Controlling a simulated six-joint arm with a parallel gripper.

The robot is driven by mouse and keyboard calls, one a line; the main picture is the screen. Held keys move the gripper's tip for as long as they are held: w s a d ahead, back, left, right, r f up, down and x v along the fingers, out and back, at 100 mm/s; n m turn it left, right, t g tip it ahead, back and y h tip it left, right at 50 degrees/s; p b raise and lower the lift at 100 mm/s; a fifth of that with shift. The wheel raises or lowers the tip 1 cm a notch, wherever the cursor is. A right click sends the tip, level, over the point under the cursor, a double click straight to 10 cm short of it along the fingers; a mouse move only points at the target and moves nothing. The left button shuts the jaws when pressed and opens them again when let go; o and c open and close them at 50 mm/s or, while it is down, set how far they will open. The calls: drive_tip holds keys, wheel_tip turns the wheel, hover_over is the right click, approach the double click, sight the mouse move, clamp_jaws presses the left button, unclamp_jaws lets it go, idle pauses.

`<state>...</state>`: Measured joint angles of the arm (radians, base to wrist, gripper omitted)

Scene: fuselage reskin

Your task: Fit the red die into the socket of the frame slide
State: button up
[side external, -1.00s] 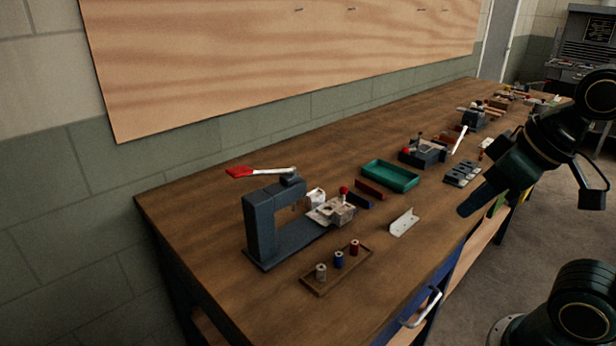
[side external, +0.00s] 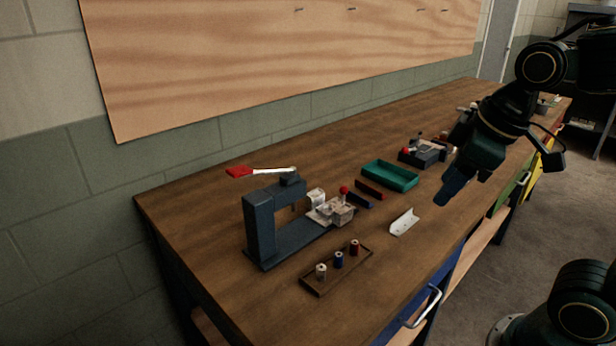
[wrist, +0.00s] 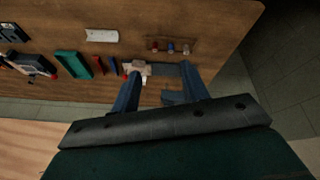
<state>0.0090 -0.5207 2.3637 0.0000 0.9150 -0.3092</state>
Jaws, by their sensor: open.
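The red die (side external: 354,247) stands upright at the right end of a small wooden tray, beside a blue die (side external: 339,259) and a pale die (side external: 321,271). It also shows in the wrist view (wrist: 155,47). The frame slide (side external: 331,211) is a light metal block with a red knob, at the dark press (side external: 262,226) with a red-handled lever. Its socket is too small to make out. My gripper (side external: 447,194) is open and empty, in the air to the right of the tray and slide. Its two fingers (wrist: 158,92) show in the wrist view.
The wooden tray (side external: 310,290) lies near the bench's front edge. A white angle bracket (side external: 404,222), a green bin (side external: 390,175) and red and blue bars (side external: 369,189) lie between the press and my gripper. Bare bench lies around the tray.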

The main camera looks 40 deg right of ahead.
drive_tip(key=w+f+n+g, duration=0.25)
drive_tip(key=w+n, duration=0.35)
drive_tip(key=w, duration=0.3)
drive_tip(key=n+g, duration=0.2)
drive_tip(key=n, duration=0.4)
hover_over(355, 242)
wheel_tip(355, 242, down, 8)
drive_tip(key=shift+w, duration=0.1)
drive_tip(key=shift+f, duration=4.25)
drive_tip(key=shift+s+f, duration=0.2)
drive_tip(key=shift+f, duration=2.35)
